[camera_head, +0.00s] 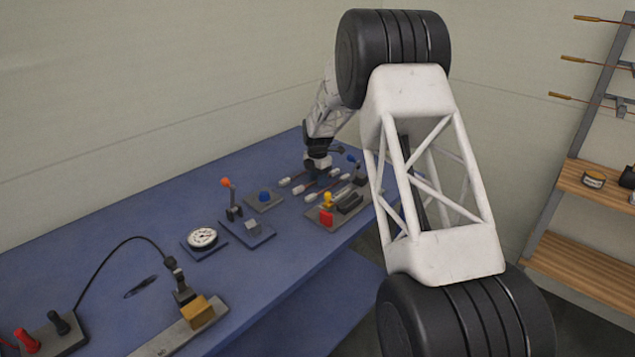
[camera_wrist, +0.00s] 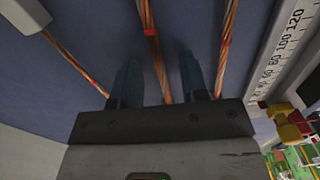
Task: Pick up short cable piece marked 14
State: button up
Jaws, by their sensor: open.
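Several short copper cable pieces with white ends lie on the blue bench (camera_head: 110,265) under my gripper; one white end (camera_head: 310,197) shows clearly in the head view. In the wrist view there is a left cable (camera_wrist: 75,60), a middle cable (camera_wrist: 147,14) and a right cable (camera_wrist: 229,22), with red bands. No mark 14 is legible on any of them. My gripper (camera_wrist: 159,75) is open. The middle cable runs between its two fingers in the picture; whether they reach down beside it I cannot tell. In the head view my gripper (camera_head: 318,163) points down over the cables.
A ruler (camera_wrist: 283,45) with printed numbers lies right of the cables. Nearby stand a fixture with red and yellow knobs (camera_head: 327,212), a blue button (camera_head: 264,196), an orange-tipped lever (camera_head: 227,184) and a dial gauge (camera_head: 202,238). The bench between gauge and wall is clear.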

jog(key=shift+c, duration=0.4)
grip_shut()
jog(key=shift+r, duration=0.15)
notch_tip(320, 180, up, 10)
dwell(0.5)
dwell(0.5)
